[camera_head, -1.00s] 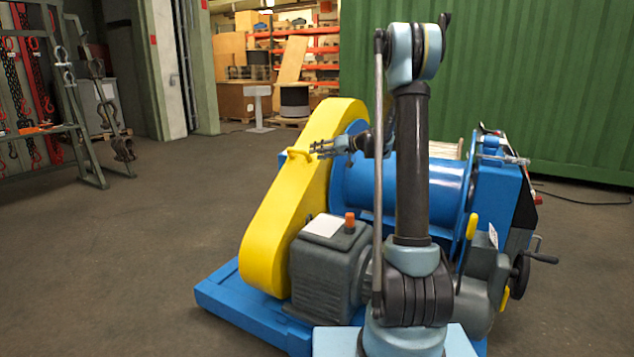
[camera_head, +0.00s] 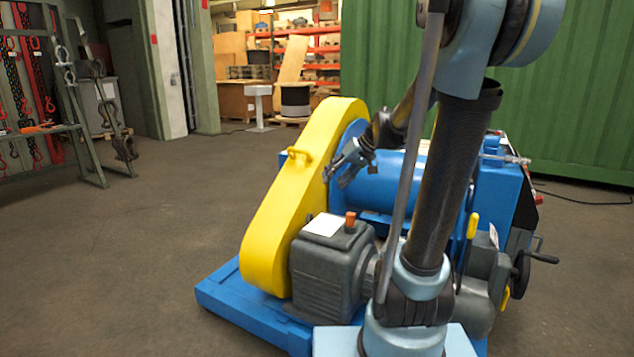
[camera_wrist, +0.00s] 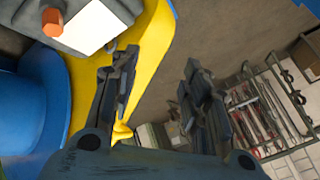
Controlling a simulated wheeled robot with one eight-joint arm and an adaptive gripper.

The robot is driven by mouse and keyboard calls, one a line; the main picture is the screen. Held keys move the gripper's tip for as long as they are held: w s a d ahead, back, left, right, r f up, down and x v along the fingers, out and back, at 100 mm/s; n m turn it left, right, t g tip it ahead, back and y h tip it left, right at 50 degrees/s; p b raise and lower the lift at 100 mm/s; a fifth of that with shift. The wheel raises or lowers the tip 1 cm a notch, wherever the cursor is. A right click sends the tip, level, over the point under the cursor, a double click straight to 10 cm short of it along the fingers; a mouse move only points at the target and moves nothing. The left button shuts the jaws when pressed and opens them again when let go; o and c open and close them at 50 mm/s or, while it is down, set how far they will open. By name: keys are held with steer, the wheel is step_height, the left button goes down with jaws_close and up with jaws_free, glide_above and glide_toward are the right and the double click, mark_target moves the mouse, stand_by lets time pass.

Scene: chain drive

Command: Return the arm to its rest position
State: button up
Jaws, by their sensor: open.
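My gripper (camera_head: 342,166) is in the middle of the head view, in front of the blue drum and close to the right side of the yellow chain guard (camera_head: 285,210). In the wrist view my gripper (camera_wrist: 155,85) has its two dark fingers apart, with nothing between them. The yellow guard (camera_wrist: 155,40) also shows there, behind and beside the left finger. A yellow handle (camera_head: 299,154) sits on the guard's upper left face. My arm stands in front of the machine and hides part of the drum.
A grey motor box (camera_head: 325,260) with an orange knob (camera_head: 350,219) stands below the gripper. The blue base (camera_head: 245,312) extends left. A chain rack (camera_head: 65,100) stands far left, and a green container wall (camera_head: 580,90) is behind. The floor at left is open.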

steer(key=s+d+f+m+h, duration=0.1)
steer(key=s+d+f, duration=0.3)
steer(key=s, duration=0.5)
steer(key=s+d+f+m+g+h, duration=0.1)
steer(key=s+d+f+h, duration=0.2)
steer(key=s, duration=0.6)
steer(key=s+d+f+m+h, duration=0.1)
steer(key=s+d+f+h, duration=0.1)
steer(key=s+d+f, duration=0.3)
steer(key=s+f, duration=0.1)
steer(key=s, duration=0.2)
steer(key=shift+s+d+f+h, duration=0.35)
steer(key=shift+s+h, duration=0.05)
steer(key=shift+w+f+g, duration=0.2)
steer(key=shift+w+g, duration=0.1)
steer(key=shift+w, duration=0.15)
steer(key=shift+c, duration=1.2)
steer(key=shift+d, duration=0.15)
